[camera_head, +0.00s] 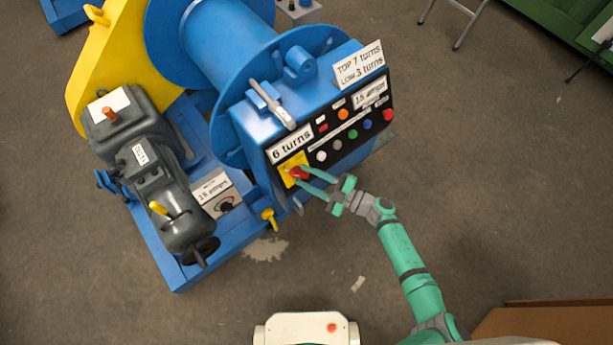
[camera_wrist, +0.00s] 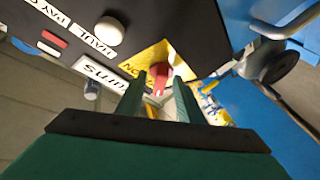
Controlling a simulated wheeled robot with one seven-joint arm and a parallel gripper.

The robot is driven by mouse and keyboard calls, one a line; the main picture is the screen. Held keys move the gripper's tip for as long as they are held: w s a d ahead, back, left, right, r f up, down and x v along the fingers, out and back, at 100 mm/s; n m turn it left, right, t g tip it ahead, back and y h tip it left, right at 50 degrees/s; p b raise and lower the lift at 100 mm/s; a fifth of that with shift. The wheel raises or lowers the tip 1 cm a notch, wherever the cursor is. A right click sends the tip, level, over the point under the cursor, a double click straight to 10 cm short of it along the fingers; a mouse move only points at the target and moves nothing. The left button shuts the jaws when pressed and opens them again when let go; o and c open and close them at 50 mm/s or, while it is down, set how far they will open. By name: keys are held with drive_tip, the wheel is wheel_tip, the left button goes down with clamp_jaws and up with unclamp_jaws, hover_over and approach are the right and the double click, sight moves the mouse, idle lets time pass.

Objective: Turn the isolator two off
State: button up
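The isolator is a red rotary knob (camera_head: 298,173) on a yellow plate (camera_head: 287,166), at the lower left end of the black control panel. The knob also shows in the wrist view (camera_wrist: 160,74), on its yellow plate (camera_wrist: 140,62). My gripper (camera_head: 303,177) is open, its two green fingers parallel and apart. In the wrist view, the fingertips (camera_wrist: 158,82) stand either side of the red knob, with a gap visible beside it. I cannot tell whether either finger touches it. No number two is readable on the plate.
The panel holds several coloured buttons (camera_head: 366,124) beside the isolator. A "6 turns" label (camera_head: 290,144) sits just above it. A blue winch drum (camera_head: 225,45), a grey motor (camera_head: 140,150) and a yellow guard (camera_head: 105,50) stand left. Floor (camera_head: 500,170) to the right is clear.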

drive_tip(key=shift+a, duration=0.1)
drive_tip(key=v, duration=1.1)
idle(0.5)
drive_tip(key=s+r+m+t+h, duration=0.25)
drive_tip(key=s+m+h, duration=0.2)
drive_tip(key=s, duration=0.45)
drive_tip(key=s+r+m+t+h, duration=0.25)
drive_tip(key=s+m+t, duration=0.2)
drive_tip(key=s, duration=0.55)
drive_tip(key=s+a+r+m+h, duration=0.5)
drive_tip(key=a+r+m+h, duration=0.3)
drive_tip(key=a+r+m, duration=0.2)
drive_tip(key=shift+s+a+m+g, duration=0.3)
drive_tip(key=shift+s+a+m, duration=0.1)
drive_tip(key=shift+a+m, duration=0.1)
